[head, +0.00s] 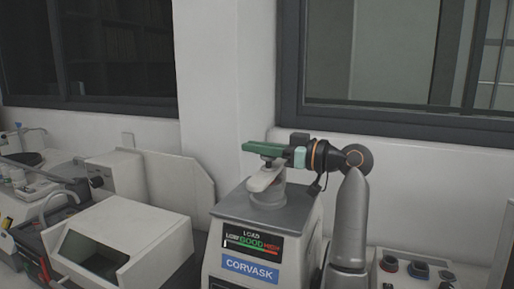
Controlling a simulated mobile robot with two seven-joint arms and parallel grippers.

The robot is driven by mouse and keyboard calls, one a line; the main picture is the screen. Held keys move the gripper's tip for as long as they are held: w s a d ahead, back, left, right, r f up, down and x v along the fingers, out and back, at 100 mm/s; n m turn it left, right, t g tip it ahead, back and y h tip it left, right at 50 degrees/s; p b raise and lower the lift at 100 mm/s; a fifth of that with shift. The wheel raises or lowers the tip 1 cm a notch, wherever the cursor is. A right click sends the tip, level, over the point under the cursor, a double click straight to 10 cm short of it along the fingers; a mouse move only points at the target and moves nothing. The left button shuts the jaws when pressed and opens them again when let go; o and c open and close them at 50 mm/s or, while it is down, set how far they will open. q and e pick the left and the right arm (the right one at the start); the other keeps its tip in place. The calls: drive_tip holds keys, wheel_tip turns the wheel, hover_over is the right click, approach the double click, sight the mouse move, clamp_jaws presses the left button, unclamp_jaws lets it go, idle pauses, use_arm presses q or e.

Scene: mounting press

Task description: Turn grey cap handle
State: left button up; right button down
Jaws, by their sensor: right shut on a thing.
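The mounting press (228,256) stands in the lower middle, with a load display (251,244) and a blue CORVASK label on its front. A round grey cap (268,196) sits on its top, with a pale grey cap handle (263,180) across it. My right gripper (262,151) reaches in from the right above the press. Its green fingers are shut on the cap handle near its upper end and hide part of it. My left gripper is not in view.
A pale machine with a dark window (92,258) stands left of the press, with other bench equipment behind it. A control box with several knobs (418,268) sits at the right. A wall and windows lie behind.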

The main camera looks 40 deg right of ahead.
drive_tip(key=c, duration=0.9)
unclamp_jaws()
drive_tip(key=shift+b+v, duration=1.95)
drive_tip(key=shift+v, duration=4.25)
drive_tip(key=shift+f, duration=0.1)
